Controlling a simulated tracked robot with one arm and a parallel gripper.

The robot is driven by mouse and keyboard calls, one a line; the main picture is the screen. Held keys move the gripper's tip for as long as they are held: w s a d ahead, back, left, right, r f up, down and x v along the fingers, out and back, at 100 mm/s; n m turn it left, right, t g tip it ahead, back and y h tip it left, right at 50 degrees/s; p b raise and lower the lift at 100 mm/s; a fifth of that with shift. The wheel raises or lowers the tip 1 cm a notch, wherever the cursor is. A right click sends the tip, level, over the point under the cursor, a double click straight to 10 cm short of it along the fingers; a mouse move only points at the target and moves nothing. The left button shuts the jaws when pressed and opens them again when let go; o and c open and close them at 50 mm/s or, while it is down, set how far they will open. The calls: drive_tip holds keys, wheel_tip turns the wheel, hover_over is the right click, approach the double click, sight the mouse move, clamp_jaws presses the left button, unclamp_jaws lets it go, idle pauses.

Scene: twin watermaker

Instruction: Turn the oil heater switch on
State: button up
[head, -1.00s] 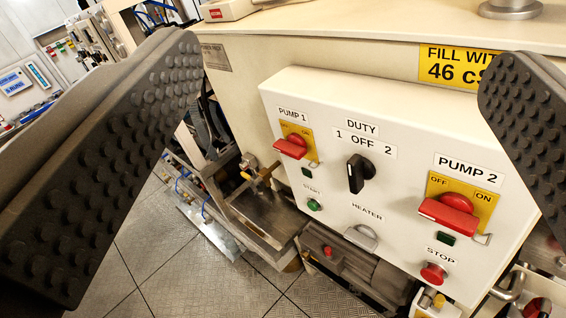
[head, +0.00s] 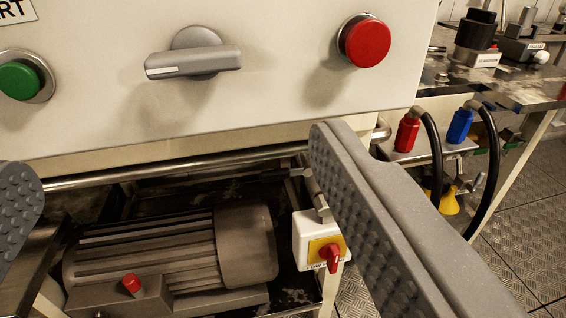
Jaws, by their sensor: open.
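The heater switch (head: 195,55) is a grey rotary knob on the cream control panel (head: 270,95), at the upper left of centre. Its bar handle lies nearly level, with a pale line on its left part. The HEATER label is out of view now. My gripper (head: 178,172) is open, with one studded finger at the left edge and the other right of centre. Both fingertips appear below the switch in the picture, and nothing is between them in their grip. The finger on the left is mostly cut off by the frame.
A green button (head: 22,80) is left of the switch and a red button (head: 366,41) is right of it. Below the panel are a motor (head: 170,255) and a small box with a red rotary switch (head: 328,258). Red (head: 407,133) and blue (head: 460,126) hose fittings stand at right.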

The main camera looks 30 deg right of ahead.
sight(194, 68)
drive_tip(key=x, duration=0.4)
drive_tip(key=b+x, duration=0.1)
drive_tip(key=x, duration=0.3)
drive_tip(key=b+x, duration=0.1)
drive_tip(key=x, duration=0.4)
drive_tip(key=shift+f, duration=0.35)
drive_tip(key=c, duration=1)
